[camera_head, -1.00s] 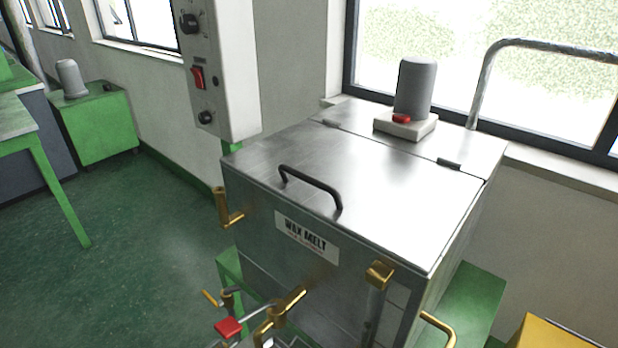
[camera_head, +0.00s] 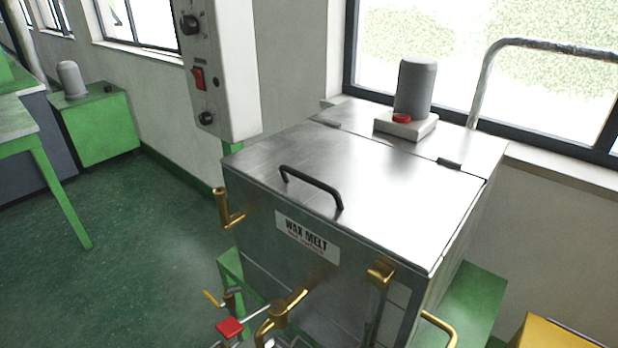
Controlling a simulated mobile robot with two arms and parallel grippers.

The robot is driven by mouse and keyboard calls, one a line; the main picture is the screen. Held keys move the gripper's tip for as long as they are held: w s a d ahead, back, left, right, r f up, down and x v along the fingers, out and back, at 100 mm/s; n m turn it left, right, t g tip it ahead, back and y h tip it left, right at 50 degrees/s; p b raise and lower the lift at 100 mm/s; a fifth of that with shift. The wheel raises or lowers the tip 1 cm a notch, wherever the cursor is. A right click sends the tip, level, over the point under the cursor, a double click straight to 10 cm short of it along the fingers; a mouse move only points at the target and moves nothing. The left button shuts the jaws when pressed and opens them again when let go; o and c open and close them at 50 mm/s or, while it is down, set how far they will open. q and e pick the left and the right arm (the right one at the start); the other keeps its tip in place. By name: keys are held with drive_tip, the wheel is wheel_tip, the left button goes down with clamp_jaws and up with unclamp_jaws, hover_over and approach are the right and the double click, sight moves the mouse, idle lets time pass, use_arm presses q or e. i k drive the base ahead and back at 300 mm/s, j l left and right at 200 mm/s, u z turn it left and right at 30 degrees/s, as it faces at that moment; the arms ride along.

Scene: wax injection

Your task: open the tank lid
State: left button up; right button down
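The tank (camera_head: 275,275) is a steel box labelled "WAX MELT" on its front. Its flat metal lid (camera_head: 390,185) lies shut on top. A dark bar handle (camera_head: 312,187) stands on the lid near its front edge. Two dark hinges (camera_head: 449,164) show along the lid's back edge. Neither of my grippers can be made out in this view.
A grey motor (camera_head: 414,90) on a pale base stands behind the lid hinges. A control panel (camera_head: 220,70) rises at the tank's back left. Green floor is free at left.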

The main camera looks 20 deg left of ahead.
sight(408, 207)
drive_tip(key=k+j, duration=0.1)
drive_tip(key=j, duration=0.6)
drive_tip(key=k+j, duration=0.1)
drive_tip(key=j, duration=0.55)
